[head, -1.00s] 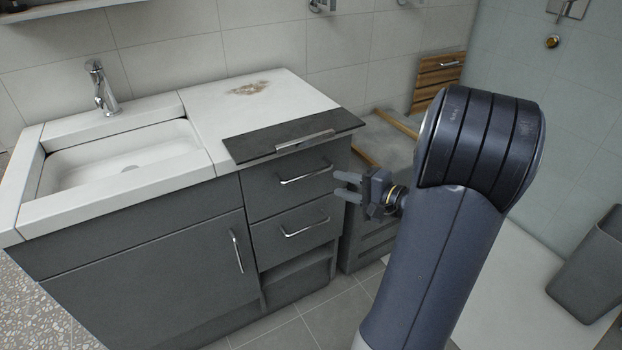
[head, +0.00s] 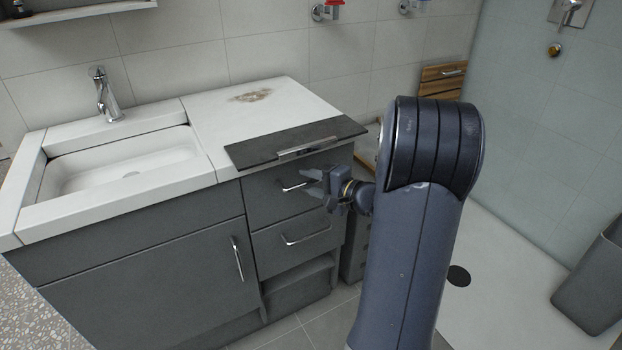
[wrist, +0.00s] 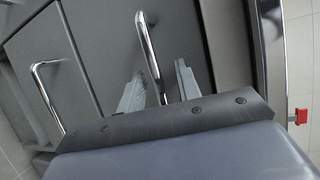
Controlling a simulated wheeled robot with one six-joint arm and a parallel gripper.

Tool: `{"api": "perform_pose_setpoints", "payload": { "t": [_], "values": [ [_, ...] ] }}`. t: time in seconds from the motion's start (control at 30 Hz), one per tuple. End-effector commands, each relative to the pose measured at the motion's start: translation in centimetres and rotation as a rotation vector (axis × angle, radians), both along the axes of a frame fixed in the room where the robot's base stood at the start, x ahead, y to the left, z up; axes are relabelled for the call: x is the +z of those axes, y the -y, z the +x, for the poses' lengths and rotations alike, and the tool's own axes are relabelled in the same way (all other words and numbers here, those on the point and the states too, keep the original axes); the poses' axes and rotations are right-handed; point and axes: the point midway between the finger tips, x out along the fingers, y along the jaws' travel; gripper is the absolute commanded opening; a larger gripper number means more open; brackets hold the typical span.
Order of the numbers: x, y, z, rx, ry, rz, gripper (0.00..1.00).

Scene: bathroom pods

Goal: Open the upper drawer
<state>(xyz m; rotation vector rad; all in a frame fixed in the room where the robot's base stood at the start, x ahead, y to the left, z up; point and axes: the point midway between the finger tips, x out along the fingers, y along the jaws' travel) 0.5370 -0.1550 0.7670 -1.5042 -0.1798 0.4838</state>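The grey upper drawer (head: 262,199) is shut in the vanity, below the worktop. Its bar handle (head: 290,187) is partly hidden by my gripper (head: 308,182) in the head view. In the wrist view, the upper handle (wrist: 148,50) runs between the two fingers of my gripper (wrist: 158,88), which are apart. Gaps show between the bar and the fingers, so my gripper is open around or just in front of the handle; the depth is hard to tell. The lower drawer (head: 275,250) is also shut, and its handle (wrist: 42,88) shows at left in the wrist view.
A dark panel with a metal handle (head: 260,152) lies along the worktop's front edge, just above the upper drawer. A sink (head: 130,165) is at left, above a cupboard door (head: 150,285). A grey bin (head: 592,285) stands at far right, with open shower floor (head: 500,280) between.

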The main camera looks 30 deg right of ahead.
Motion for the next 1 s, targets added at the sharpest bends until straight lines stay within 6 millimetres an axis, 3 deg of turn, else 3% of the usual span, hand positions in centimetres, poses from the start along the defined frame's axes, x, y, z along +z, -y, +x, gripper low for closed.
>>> {"api": "perform_pose_setpoints", "payload": {
  "t": [0.1, 0.5, 1.0],
  "values": [
    [0.0, 0.02, -0.01, 0.0, 0.0, 0.0, 0.31],
    [0.05, 0.03, -0.03, 0.0, 0.001, 0.0, 0.0],
    [0.17, 0.08, -0.19, -0.001, 0.004, 0.0, 0.0]
  ]
}}
